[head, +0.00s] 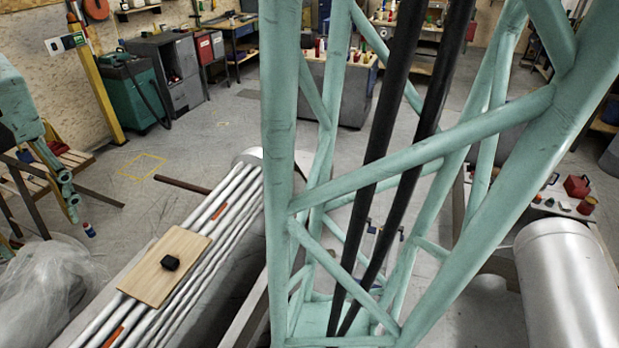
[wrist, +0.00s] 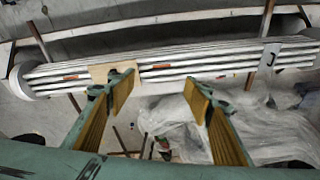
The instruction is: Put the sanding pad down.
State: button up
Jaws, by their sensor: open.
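A small black block, which looks like the sanding pad (head: 170,263), lies on a light wooden board (head: 188,247). The board rests flat across a bundle of pale pipes (head: 238,222). In the wrist view my gripper (wrist: 161,88) is open, its two yellow-lined fingers wide apart with nothing between them. The board (wrist: 100,70) shows beyond the left fingertip, which partly covers it. I cannot clearly make out the pad in that view. The gripper appears apart from the board and pipes.
Crumpled clear plastic sheeting (head: 45,285) lies left of the pipes; it also shows in the wrist view (wrist: 180,122). A large metal cylinder (head: 570,285) is at the right. A small can (head: 89,230) stands on the floor. Open floor lies beyond the pipes.

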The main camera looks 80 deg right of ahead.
jog(key=s+a+r+n, duration=0.1)
jog(key=s+a+n, duration=0.1)
jog(key=s, duration=0.7)
jog(key=s+a+r+n+t, duration=0.1)
jog(key=s+a+n, duration=0.1)
jog(key=s, duration=0.8)
jog(key=shift+a+r+n, duration=0.25)
jog(key=shift+a+n, duration=0.05)
jog(key=shift+a, duration=0.2)
jog(key=shift+o, duration=0.5)
jog(key=shift+w, duration=0.1)
